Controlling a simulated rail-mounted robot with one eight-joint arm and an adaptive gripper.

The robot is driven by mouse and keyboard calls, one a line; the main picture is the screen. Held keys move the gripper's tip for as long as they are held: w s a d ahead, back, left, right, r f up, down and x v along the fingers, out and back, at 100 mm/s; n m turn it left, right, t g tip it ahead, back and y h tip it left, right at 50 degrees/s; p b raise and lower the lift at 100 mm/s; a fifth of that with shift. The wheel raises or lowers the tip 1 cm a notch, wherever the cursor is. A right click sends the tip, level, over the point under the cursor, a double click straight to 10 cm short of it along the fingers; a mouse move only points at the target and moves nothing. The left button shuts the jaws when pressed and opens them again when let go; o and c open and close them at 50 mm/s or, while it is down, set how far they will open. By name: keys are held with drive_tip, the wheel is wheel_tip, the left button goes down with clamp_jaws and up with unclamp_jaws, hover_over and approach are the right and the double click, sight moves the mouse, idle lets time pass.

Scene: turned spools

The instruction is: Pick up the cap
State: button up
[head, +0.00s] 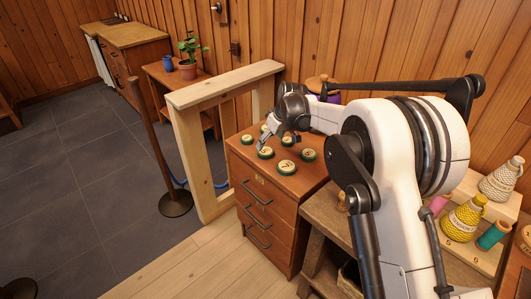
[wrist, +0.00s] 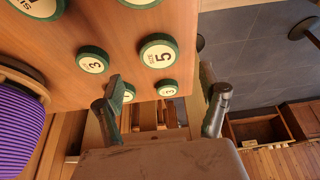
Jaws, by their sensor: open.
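Several round caps with green rims and pale numbered faces lie on top of a wooden drawer cabinet (head: 262,186). In the head view one cap (head: 265,153) is just below my gripper (head: 268,142), and another cap (head: 287,167) marked 7 lies nearer the front edge. In the wrist view a cap marked 5 (wrist: 158,54) and a cap marked 3 (wrist: 93,60) lie beyond the fingers. A smaller-looking cap (wrist: 128,93) is partly hidden by the left finger. My gripper (wrist: 164,98) is open with nothing held between its fingers.
A large purple spool (wrist: 20,135) stands at the cabinet's back, close to my arm. A pale wooden frame (head: 190,140) stands left of the cabinet.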

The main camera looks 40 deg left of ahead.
sight(266, 150)
drive_tip(key=shift+x, duration=3.5)
drive_tip(key=c, duration=1)
